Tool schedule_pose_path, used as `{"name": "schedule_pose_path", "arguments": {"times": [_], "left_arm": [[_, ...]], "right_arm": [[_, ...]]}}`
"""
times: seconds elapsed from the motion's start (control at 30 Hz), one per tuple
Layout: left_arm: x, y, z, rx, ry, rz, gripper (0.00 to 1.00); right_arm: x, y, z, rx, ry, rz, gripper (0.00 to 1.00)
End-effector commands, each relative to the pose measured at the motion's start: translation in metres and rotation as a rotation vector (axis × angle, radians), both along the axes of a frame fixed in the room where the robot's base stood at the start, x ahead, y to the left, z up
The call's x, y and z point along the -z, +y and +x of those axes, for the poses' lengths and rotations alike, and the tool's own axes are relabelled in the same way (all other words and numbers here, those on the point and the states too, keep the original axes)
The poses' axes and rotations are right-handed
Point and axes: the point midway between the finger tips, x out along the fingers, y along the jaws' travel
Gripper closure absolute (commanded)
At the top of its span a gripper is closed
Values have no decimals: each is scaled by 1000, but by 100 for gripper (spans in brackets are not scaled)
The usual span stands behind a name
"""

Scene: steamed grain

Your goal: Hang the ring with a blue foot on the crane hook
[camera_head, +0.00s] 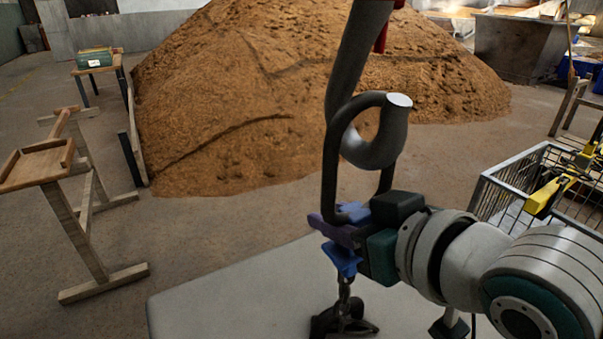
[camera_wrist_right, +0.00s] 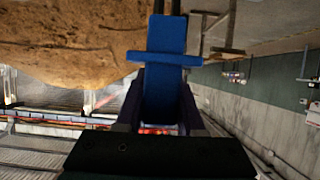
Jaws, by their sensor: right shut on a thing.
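The crane hook (camera_head: 372,156) is a thick grey hook that hangs from the top of the head view, its pale cut tip facing up. The ring (camera_head: 331,165) is a dark, tall loop at the hook's bend, upright. Its top arcs between shank and tip, and its right side passes behind the bend. I cannot tell if its top rests on the hook. My right gripper (camera_head: 350,235) is shut on the ring's blue foot (camera_head: 342,259) below the hook. The blue foot also shows between the fingers in the wrist view (camera_wrist_right: 166,60). My left gripper is not in view.
A grey flat surface (camera_head: 225,292) lies below the ring, with a dark object (camera_head: 342,320) on it. A large brown grain heap (camera_head: 230,100) fills the back. A wooden stand (camera_head: 38,165) is at left, a wire basket (camera_head: 515,185) at right.

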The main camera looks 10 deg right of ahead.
Motion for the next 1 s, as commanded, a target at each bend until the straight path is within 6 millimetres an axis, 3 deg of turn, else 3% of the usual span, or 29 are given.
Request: {"name": "schedule_pose_path", "arguments": {"times": [1.0], "left_arm": [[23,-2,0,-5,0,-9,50]], "right_arm": [[26,3,8,-1,-11,4,100]]}}
